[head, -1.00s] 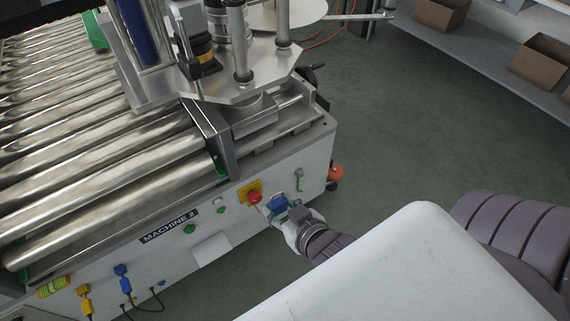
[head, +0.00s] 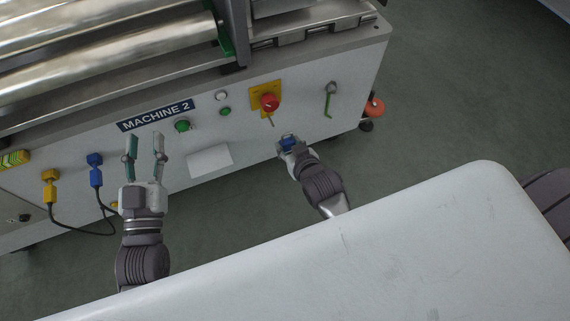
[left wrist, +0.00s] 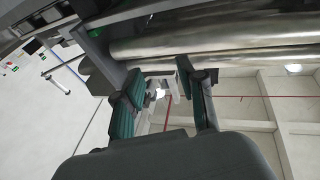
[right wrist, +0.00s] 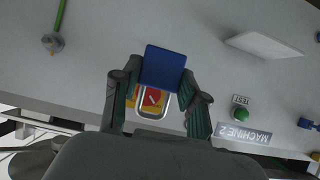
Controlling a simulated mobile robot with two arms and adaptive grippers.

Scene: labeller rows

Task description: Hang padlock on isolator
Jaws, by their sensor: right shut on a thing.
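The isolator (head: 268,102) is a red knob on a yellow plate on the white front panel of Machine 2. A small tab hangs below the knob. My right gripper (head: 289,148) is shut on the blue padlock (head: 288,142), below and a little right of the isolator. In the right wrist view the padlock's blue body (right wrist: 164,68) sits between the fingertips, and its silver shackle overlaps the isolator (right wrist: 152,97) behind it. I cannot tell from this whether they touch. My left gripper (head: 145,150) is open and empty, in front of the panel's left part.
A green hook-shaped handle (head: 330,98) is right of the isolator. A green button (head: 183,126), the Machine 2 label (head: 156,115) and a white box (head: 210,160) are to its left. Blue (head: 95,170) and yellow (head: 50,188) cable plugs are near my left gripper. Rollers lie above.

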